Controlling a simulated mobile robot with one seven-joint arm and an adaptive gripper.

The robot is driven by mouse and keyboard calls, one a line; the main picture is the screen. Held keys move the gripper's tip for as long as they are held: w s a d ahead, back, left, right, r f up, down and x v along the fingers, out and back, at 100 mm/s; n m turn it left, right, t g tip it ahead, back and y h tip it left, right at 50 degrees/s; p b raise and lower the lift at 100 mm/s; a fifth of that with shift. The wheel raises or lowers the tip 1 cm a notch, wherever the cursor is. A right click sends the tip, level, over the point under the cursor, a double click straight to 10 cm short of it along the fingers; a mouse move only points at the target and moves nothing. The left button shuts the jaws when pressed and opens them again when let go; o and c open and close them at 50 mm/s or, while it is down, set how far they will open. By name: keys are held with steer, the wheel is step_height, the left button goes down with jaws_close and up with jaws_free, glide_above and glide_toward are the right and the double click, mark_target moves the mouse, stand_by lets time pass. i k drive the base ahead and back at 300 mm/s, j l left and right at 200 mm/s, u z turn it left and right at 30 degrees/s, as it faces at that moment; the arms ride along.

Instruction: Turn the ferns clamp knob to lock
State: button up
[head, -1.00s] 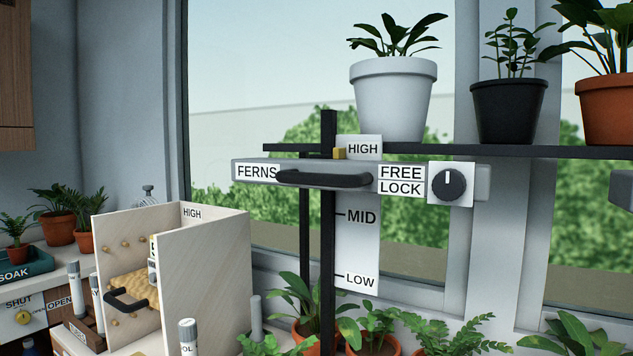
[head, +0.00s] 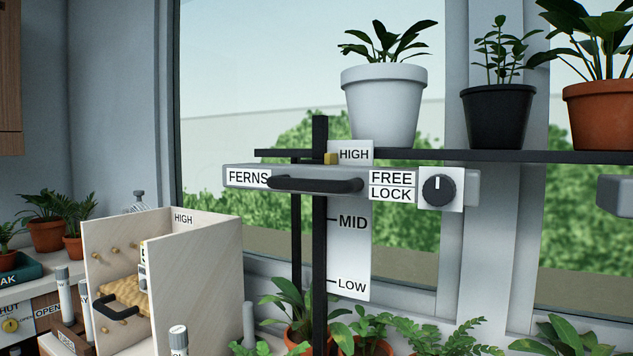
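The ferns clamp knob (head: 438,189) is a round black dial with a white pointer mark, on a white plate at the right of the grey FERNS bar (head: 235,178). Its pointer stands about straight up. The FREE label (head: 392,178) sits above the LOCK label (head: 390,194), both just left of the knob. A dark handle (head: 315,185) runs across the front of the bar. The yellow pointer (head: 330,159) on the bar is beside the HIGH mark (head: 354,155). My gripper is not in view.
A dark shelf (head: 490,156) just above the bar holds a white pot (head: 384,105), a black pot (head: 498,118) and an orange pot (head: 598,115). Ferns stand below. A wooden box (head: 205,262) stands at the lower left. The space around the knob's face looks clear.

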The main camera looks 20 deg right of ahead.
mark_target(438, 190)
steer(key=k+l+z, duration=0.15)
steer(key=z, duration=0.2)
steer(key=k+l+z, duration=0.35)
steer(key=l+z, duration=0.15)
steer(key=z, duration=0.2)
steer(key=k+l, duration=0.05)
